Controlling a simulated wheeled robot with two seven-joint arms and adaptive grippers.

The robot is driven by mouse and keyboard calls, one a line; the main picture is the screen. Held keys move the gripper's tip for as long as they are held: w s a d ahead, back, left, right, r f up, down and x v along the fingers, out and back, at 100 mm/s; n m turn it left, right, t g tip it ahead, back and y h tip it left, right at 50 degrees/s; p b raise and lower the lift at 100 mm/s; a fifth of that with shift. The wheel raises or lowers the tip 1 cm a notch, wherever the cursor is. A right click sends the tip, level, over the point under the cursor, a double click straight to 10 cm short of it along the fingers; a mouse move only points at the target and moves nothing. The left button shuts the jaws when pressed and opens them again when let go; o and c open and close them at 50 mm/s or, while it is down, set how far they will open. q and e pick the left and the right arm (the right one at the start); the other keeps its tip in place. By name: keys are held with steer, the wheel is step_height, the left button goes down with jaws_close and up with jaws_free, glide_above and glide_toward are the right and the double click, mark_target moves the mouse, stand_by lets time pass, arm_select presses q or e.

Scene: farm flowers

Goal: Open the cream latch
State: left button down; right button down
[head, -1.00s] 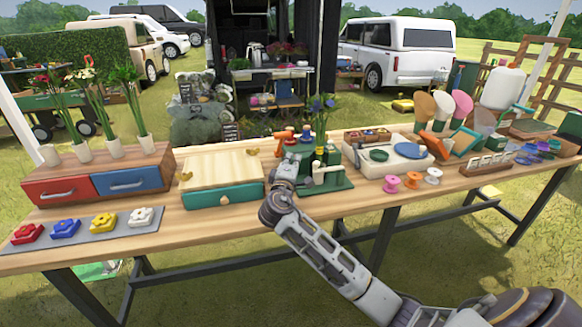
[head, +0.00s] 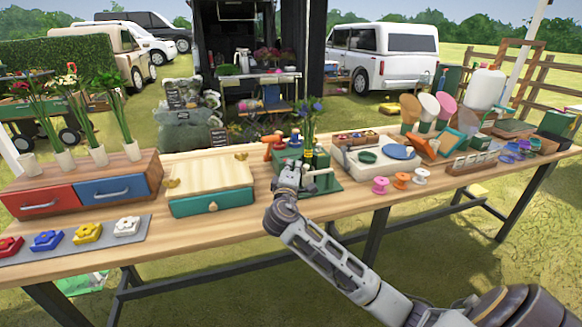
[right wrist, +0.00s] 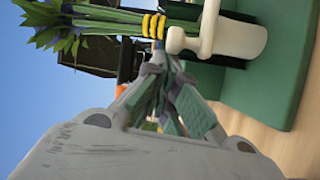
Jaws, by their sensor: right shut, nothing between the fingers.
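The green flower stand (head: 322,184) sits mid-table in the head view, holding upright dark-leaved flowers (head: 309,112). A cream latch (head: 320,172) shows as a small pale bar at its front. In the right wrist view the cream latch (right wrist: 205,35) has a rounded knob and a post beside the green body (right wrist: 275,65); yellow bands (right wrist: 154,26) ring the stems beside the knob. My right gripper (head: 291,168) is at the stand's front left, shut and empty. Its fingertips (right wrist: 172,62) are close to the knob; I cannot tell whether they touch. My left gripper is out of view.
A wooden-topped box with a green drawer (head: 210,202) stands left of my right gripper. An orange tool (head: 272,143) is just behind.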

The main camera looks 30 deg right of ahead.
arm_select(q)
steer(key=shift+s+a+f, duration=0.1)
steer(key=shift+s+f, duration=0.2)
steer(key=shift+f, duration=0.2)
arm_select(e)
steer(key=shift+s+a+n+y, duration=0.1)
steer(key=shift+s+n+y, duration=0.2)
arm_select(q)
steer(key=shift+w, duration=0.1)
arm_select(e)
steer(key=shift+s+t, duration=0.15)
steer(key=shift+t, duration=0.15)
arm_select(q)
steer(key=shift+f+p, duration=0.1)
steer(key=shift+p, duration=0.25)
arm_select(e)
steer(key=shift+s+y, duration=0.1)
steer(key=shift+y, duration=0.2)
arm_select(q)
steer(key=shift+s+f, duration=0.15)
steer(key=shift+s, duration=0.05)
arm_select(e)
steer(key=shift+s+n+t, duration=0.15)
steer(key=shift+n+t, duration=0.15)
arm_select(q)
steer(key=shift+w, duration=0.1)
arm_select(e)
steer(key=shift+s+a+y, duration=0.1)
steer(key=shift+s+y, duration=0.05)
steer(key=shift+y, duration=0.25)
